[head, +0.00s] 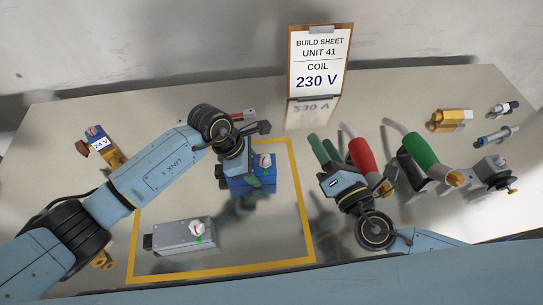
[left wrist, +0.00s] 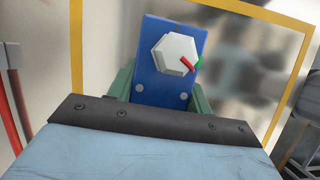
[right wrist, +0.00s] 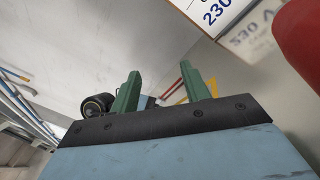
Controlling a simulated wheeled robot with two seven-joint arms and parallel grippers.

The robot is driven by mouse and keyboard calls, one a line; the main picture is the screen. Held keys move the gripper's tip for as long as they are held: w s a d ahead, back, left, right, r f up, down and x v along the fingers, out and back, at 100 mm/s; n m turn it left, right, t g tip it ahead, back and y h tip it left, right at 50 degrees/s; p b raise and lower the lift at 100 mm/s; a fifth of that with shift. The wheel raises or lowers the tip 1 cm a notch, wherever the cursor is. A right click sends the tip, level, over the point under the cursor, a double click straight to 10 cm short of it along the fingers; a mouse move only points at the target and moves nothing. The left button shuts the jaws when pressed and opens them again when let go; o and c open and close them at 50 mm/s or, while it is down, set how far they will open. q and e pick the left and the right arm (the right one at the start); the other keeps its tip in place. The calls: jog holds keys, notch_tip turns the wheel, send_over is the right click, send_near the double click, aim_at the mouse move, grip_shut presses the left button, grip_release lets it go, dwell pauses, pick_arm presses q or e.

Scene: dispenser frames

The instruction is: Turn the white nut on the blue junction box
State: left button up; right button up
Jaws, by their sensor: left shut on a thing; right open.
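The blue junction box (head: 238,187) stands inside the yellow outline at the table's middle. Its white nut (head: 265,161) shows partly past my left gripper. In the left wrist view the blue box (left wrist: 165,82) lies between the green fingers, and the six-sided white nut (left wrist: 173,55) faces the camera with a red mark beside a green mark. My left gripper (head: 250,174) is shut on the blue box's sides. My right gripper (head: 326,149) is open and empty to the right of the outline. Its spread green fingers show in the right wrist view (right wrist: 160,90).
A grey box (head: 178,238) with its own white nut lies at the front of the yellow outline (head: 300,215). Red-handled (head: 361,158) and green-handled (head: 421,150) tools stand right of my right gripper. Brass and grey fittings lie far right. A build sheet (head: 320,60) stands behind.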

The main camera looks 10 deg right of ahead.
jog(key=w+d+r+m+h, duration=0.1)
jog(key=m+h, duration=0.2)
jog(key=m, duration=0.2)
jog(key=m+g+y, duration=0.4)
jog(key=m+g, duration=0.7)
jog(key=m, duration=0.6)
send_near(266, 158)
jog(key=x, duration=0.8)
jog(key=shift+w+f, duration=0.2)
jog(key=shift+f, duration=0.05)
jog(key=shift+c, duration=0.3)
jog(key=shift+n, duration=0.3)
jog(key=c, duration=0.9)
